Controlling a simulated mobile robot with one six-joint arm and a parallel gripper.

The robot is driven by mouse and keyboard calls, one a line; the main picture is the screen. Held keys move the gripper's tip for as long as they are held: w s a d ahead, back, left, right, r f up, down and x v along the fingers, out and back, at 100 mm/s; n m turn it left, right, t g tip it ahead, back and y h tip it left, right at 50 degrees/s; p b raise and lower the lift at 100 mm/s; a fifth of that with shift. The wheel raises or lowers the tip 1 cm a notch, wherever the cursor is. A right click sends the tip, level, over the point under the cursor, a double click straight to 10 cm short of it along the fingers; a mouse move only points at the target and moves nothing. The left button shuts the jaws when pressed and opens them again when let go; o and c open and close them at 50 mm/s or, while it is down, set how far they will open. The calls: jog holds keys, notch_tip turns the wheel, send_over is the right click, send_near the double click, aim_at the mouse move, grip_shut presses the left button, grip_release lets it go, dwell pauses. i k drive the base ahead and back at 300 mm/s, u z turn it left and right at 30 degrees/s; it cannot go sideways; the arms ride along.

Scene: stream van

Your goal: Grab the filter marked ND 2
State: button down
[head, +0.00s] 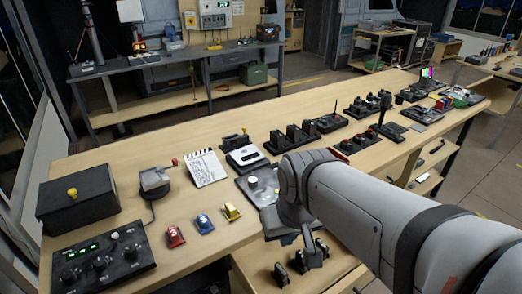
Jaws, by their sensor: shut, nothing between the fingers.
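I cannot read the marking ND 2 on anything in view. Small dark upright pieces (281,273) stand on a light wooden surface below the bench's front edge; I cannot tell whether they are filters. A dark tray with round pale items (262,182) lies on the bench, partly hidden behind my arm. My arm reaches in from the lower right and bends down over the bench's front edge. My gripper (313,258) is at its lower end, small and partly hidden, close to the dark pieces. It is shut and holds nothing that I can see.
Several black devices stand farther right.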

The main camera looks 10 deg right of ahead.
aim_at(321, 246)
jog(key=u, duration=1.05)
jog(key=k, duration=1.35)
jog(key=z, duration=1)
jog(key=i, duration=0.95)
jog(key=z, duration=0.05)
